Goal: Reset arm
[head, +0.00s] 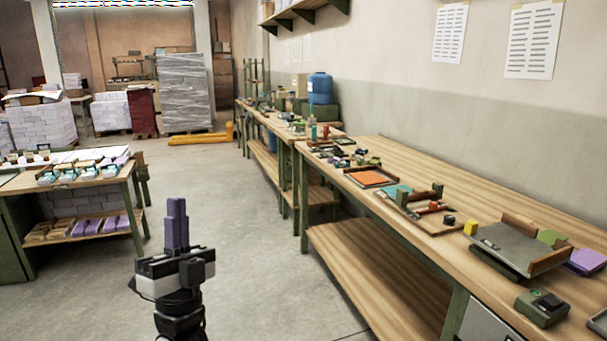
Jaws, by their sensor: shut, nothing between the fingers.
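My gripper (177,208) is in the lower left-middle of the head view, pointing upward. Its two purple fingers are together and hold nothing. It stands over the open floor, between the left table and the long workbench on the right, apart from both. The lower part of my arm is cut off by the bottom edge of the picture.
A long wooden workbench (470,215) runs along the right wall, with a grey tray (520,250) and several small items on it. A table (125,180) stands at the left. A wrapped pallet stack (185,90) is at the back. The concrete floor (245,215) between is clear.

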